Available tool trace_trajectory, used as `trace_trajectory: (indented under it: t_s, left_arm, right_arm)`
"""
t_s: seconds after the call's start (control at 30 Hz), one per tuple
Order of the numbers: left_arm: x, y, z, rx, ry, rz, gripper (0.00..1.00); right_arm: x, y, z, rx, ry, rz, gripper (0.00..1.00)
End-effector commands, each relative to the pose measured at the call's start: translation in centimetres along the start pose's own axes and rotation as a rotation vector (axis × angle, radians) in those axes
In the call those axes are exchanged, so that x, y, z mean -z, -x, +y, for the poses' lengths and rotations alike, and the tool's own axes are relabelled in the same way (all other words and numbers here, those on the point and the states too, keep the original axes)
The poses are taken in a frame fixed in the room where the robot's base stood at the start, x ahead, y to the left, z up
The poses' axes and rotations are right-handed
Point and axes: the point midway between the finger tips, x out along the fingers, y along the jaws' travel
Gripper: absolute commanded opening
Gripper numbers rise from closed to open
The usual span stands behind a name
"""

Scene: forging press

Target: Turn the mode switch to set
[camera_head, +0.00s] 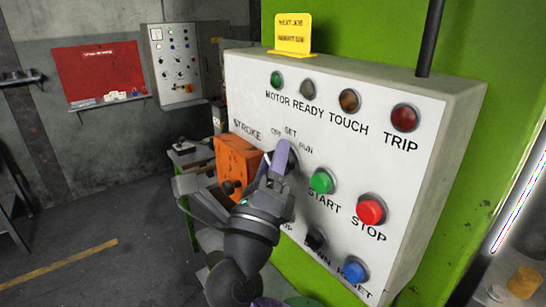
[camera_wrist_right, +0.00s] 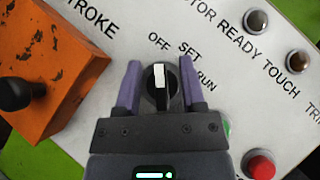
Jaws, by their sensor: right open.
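The mode switch is a black knob with a white pointer (camera_wrist_right: 159,78), on the pale control panel (camera_head: 381,120). In the right wrist view its pointer is toward the OFF label (camera_wrist_right: 159,42). The SET label (camera_wrist_right: 189,50) and RUN label (camera_wrist_right: 207,84) are to its right. My right gripper (camera_wrist_right: 160,72) is open, with one purple finger on each side of the knob and gaps visible between. In the head view my right gripper (camera_head: 281,158) is at the panel and hides most of the switch. My left gripper is not in view.
Orange box (camera_head: 237,160) with a black knob stands close left of the switch. Green START button (camera_head: 321,181), red STOP button (camera_head: 370,210) and blue RESET button (camera_head: 355,270) are to the right and below. Indicator lamps line the panel top. A yellow sign (camera_head: 293,33) stands above.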

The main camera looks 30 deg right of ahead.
Motion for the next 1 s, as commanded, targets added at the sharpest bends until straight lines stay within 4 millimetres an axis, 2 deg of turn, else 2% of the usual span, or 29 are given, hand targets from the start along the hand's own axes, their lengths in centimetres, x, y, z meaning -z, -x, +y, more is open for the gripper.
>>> trace_trajectory:
  t_s: [0.03,0.2,0.27,0.67,0.87,1.0]
  left_arm:
    - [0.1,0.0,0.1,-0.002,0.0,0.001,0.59]
    - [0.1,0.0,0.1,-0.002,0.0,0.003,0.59]
    - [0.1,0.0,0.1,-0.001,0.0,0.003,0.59]
    - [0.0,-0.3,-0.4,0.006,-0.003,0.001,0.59]
    - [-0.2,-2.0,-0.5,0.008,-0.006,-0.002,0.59]
    - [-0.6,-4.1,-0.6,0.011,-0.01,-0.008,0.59]
  right_arm:
    - [0.0,0.0,0.0,0.0,0.0,0.0,0.45]
    - [0.0,0.0,0.0,0.0,0.0,0.0,0.09]
    - [0.0,0.1,0.0,0.0,0.0,0.001,0.0]
    - [0.2,0.1,0.2,0.004,-0.004,0.006,0.0]
    - [0.4,0.3,0.5,0.054,-0.054,0.009,0.0]
    - [0.6,0.5,0.7,0.121,-0.123,0.01,0.0]
